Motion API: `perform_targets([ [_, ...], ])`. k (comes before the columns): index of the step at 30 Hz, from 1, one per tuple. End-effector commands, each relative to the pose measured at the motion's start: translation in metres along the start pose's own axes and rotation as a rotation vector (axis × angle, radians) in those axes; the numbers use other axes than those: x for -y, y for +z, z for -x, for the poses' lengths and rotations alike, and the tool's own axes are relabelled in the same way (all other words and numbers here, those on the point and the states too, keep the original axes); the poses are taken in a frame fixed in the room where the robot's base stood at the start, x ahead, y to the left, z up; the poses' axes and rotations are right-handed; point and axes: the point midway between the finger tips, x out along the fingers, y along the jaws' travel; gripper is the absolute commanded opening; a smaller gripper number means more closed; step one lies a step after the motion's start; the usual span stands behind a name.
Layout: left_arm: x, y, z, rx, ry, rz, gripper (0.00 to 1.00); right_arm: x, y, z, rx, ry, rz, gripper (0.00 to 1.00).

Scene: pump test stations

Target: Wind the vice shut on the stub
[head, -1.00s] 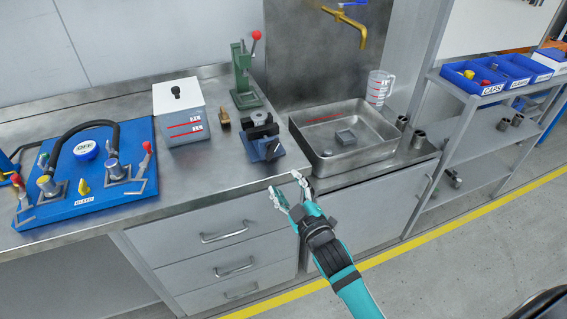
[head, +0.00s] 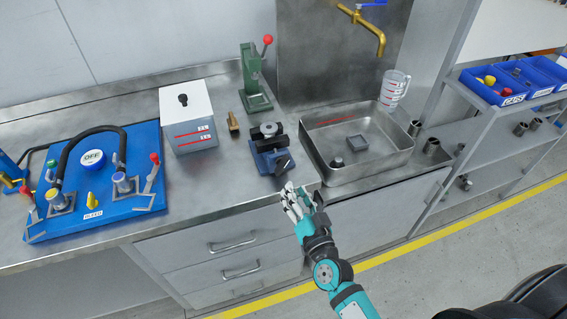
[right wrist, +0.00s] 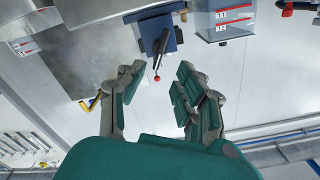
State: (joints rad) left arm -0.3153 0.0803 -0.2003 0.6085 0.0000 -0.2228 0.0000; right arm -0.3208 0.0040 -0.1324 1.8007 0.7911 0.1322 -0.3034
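The vice (head: 270,159) has a blue body and dark jaws and stands near the bench's front edge, left of the sink. A grey round piece (head: 268,129) shows at its top; I cannot tell whether this is the stub or how tightly the jaws sit on it. My right gripper (head: 291,194) is open and empty, in front of the vice and apart from it. In the right wrist view the vice (right wrist: 159,32) shows beyond the spread fingers (right wrist: 157,82), with its dark bar pointing towards them. My left gripper is not in view.
A steel sink (head: 399,165) is right of the vice. A green press (head: 252,75) with a red knob stands behind it. A white-lidded tank (head: 190,115), a small brass piece (head: 233,124) and a blue pump board (head: 100,215) are to the left. Shelves (head: 480,140) stand at right.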

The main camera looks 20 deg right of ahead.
Motion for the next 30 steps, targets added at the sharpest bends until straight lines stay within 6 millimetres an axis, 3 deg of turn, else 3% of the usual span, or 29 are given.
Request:
perform_targets([
  [6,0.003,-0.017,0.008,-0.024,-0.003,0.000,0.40,0.002,-0.002,-0.050,-0.001,-0.002,0.000,0.34],
  [13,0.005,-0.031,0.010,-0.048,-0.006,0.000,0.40,0.001,0.000,-0.086,0.000,-0.001,0.001,0.34],
  [18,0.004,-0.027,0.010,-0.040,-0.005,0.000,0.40,0.000,0.000,-0.098,0.001,-0.001,0.002,0.34],
  [27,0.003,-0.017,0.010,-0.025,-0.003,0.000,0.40,0.000,0.001,-0.099,0.001,-0.001,0.001,0.34],
  [30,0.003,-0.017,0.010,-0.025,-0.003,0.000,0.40,0.000,0.001,-0.099,0.001,-0.001,0.001,0.21],
])
